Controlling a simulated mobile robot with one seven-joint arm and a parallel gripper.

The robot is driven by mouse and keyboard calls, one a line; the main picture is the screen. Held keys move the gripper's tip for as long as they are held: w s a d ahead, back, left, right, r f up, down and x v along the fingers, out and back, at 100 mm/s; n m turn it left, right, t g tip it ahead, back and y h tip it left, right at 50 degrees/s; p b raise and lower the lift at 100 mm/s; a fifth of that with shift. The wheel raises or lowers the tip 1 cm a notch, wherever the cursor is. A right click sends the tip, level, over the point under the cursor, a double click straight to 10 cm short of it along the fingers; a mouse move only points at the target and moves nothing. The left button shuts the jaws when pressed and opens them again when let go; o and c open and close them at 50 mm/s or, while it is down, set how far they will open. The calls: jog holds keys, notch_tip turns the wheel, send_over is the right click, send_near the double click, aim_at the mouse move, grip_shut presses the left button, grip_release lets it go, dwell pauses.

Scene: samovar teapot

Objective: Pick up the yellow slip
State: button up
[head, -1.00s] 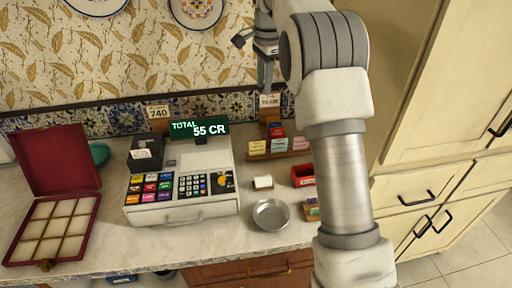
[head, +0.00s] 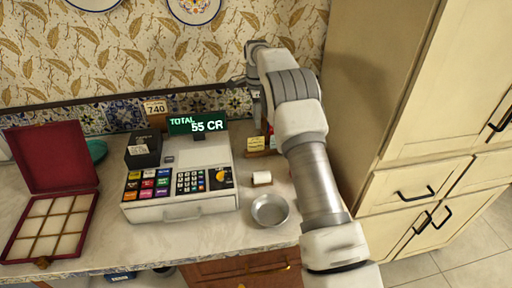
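The yellow slip (head: 256,143) stands in a small wooden holder behind the white roll, to the right of the cash register. My gripper (head: 259,118) points down just above and behind the slip, near the wall tiles. It is small and partly covered by my arm, so I cannot tell whether its fingers are open or shut. I see nothing held in it. The pink slips beside the yellow one are hidden behind my arm.
The cash register (head: 180,187) reads TOTAL 55 CR. A white roll (head: 262,178) and a round metal dish (head: 270,209) stand in front of the holder. An open red box (head: 50,215) lies at left. A tall cabinet (head: 385,100) borders the right.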

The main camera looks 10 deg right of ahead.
send_over(256, 138)
notch_tip(256, 138, down, 4)
jog(key=shift+w+f+p, duration=0.1)
jog(key=shift+f+p, duration=0.2)
jog(key=shift+f, duration=2.3)
grip_shut()
